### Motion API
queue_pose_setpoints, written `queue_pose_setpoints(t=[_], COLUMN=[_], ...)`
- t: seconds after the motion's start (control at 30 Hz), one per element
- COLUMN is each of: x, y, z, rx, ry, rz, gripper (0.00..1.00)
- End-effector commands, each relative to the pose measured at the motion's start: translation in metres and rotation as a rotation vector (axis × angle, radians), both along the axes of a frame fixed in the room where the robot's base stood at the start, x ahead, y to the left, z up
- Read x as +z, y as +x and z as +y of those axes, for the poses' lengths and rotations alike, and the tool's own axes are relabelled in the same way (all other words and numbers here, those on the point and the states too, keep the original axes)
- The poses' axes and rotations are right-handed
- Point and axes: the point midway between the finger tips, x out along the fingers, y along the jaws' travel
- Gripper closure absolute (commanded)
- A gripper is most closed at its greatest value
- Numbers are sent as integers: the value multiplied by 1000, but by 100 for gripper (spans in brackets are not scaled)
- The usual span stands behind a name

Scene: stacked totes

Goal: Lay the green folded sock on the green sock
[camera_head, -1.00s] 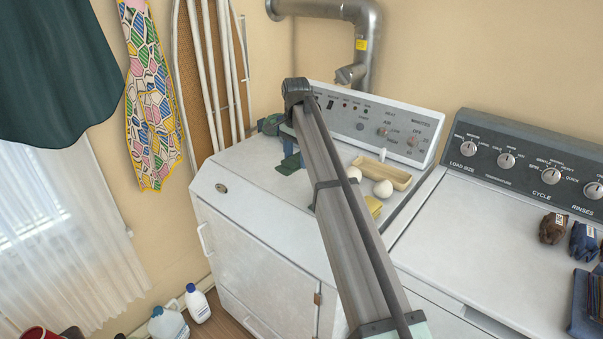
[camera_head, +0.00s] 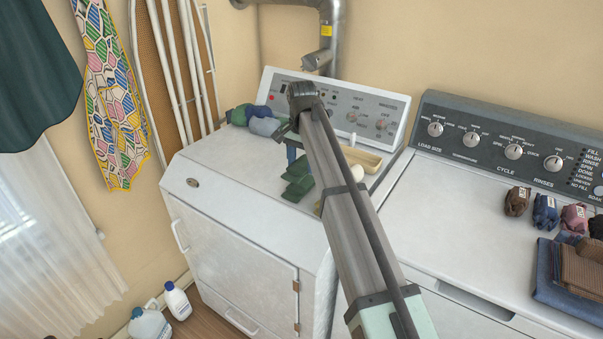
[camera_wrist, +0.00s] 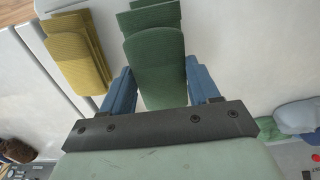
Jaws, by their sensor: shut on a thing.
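My gripper (camera_wrist: 157,74) has blue fingers closed on the two sides of a green folded sock (camera_wrist: 155,58), seen in the wrist view. The held sock also shows in the head view (camera_head: 301,168), below the fingers and over the white dryer top. Another green sock (camera_wrist: 150,17) lies flat on the dryer, just beyond the held sock's end in the wrist view; it shows in the head view (camera_head: 296,190) too. The held sock partly overlaps it in view; I cannot tell whether they touch. My arm hides the right side of this spot in the head view.
A yellow folded sock (camera_wrist: 72,50) lies beside the green one. Balled green (camera_head: 240,115) and grey-blue (camera_head: 265,126) socks sit at the dryer's back left. A wooden tray (camera_head: 366,159) is near the control panel. The dryer top's front left is clear.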

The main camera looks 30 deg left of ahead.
Motion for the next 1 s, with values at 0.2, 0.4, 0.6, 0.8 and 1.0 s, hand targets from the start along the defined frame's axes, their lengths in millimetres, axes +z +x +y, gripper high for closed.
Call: queue_pose_setpoints(t=[0.2, 0.4, 0.6, 0.8, 1.0], x=[-17, -39, -40, -43, -43], y=[0, 0, 0, 0, 0], z=[0, 0, 0, 0, 0], rx=[0, 0, 0, 0, 0], ry=[0, 0, 1, 1, 1], rz=[0, 0, -1, -1, -1], gripper=[69, 69, 69, 69, 22])
